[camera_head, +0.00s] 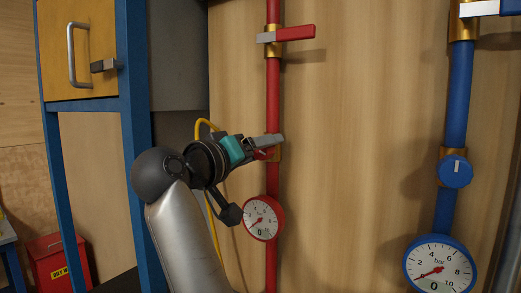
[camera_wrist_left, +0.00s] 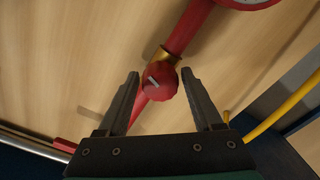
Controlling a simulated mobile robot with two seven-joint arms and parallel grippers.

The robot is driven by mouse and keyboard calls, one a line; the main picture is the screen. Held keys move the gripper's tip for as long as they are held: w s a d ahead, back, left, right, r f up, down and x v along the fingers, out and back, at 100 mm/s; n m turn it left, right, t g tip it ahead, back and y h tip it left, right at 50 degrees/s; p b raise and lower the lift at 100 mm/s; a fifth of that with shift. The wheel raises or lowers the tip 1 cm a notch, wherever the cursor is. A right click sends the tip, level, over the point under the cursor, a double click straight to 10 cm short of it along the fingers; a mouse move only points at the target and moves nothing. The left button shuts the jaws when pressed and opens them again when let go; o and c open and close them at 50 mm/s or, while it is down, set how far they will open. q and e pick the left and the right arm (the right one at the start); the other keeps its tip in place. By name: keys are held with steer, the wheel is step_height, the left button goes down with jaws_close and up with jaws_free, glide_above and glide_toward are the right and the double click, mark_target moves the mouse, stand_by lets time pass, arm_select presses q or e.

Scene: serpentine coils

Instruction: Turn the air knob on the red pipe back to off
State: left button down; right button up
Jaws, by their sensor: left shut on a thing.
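The red pipe (camera_head: 273,95) runs down the wooden wall. Its round red air knob (camera_wrist_left: 160,80) sits on a brass fitting (camera_wrist_left: 163,57) and has a pale pointer mark, tilted in the left wrist view. In the head view the knob (camera_head: 264,155) is mostly hidden behind my gripper. My left gripper (camera_head: 272,143) reaches it from the left and is shut on it, one finger on each side; the fingers also show in the left wrist view (camera_wrist_left: 161,74). The red gauge (camera_head: 263,218) hangs just below the knob. My right gripper is not in view.
A red-handled valve (camera_head: 294,33) is higher on the red pipe. A blue pipe (camera_head: 457,95) with a blue knob (camera_head: 455,172) and blue gauge (camera_head: 439,267) stands to the right. A yellow hose (camera_head: 202,125) passes behind my arm. A blue-framed cabinet (camera_head: 134,120) stands left.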

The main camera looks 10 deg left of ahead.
arm_select(q)
steer(key=n, duration=1.5)
steer(key=shift+d+f, duration=0.1)
steer(key=shift+f, duration=0.2)
steer(key=n, duration=0.2)
steer(key=shift+w+n, duration=0.1)
steer(key=shift+n, duration=0.6)
steer(key=shift+n, duration=1.7)
jaws_free()
